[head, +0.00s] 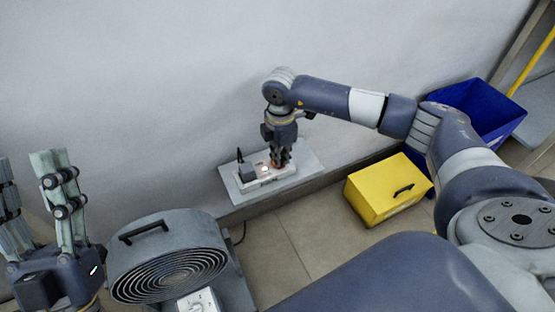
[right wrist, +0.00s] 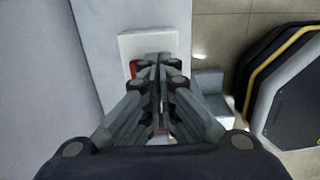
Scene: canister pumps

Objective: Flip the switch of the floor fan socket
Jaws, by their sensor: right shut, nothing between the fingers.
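A white socket strip (head: 266,184) lies on a small grey wall shelf (head: 309,165). A dark plug (head: 247,173) sits at its left end, and a small lit spot (head: 264,169) glows beside it. My right gripper (head: 280,163) points down onto the strip, fingers shut and empty, hiding part of it. In the right wrist view the fingers (right wrist: 157,72) cover the middle of the strip (right wrist: 147,42). I cannot tell whether the fingers touch the strip. My left gripper (head: 38,185) is open and empty.
The grey floor fan (head: 170,262) stands on the floor at the lower left, with a dark cable beside it. A yellow box (head: 385,190) and a blue bin (head: 480,112) stand right of the shelf. Tiled floor between fan and box is free.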

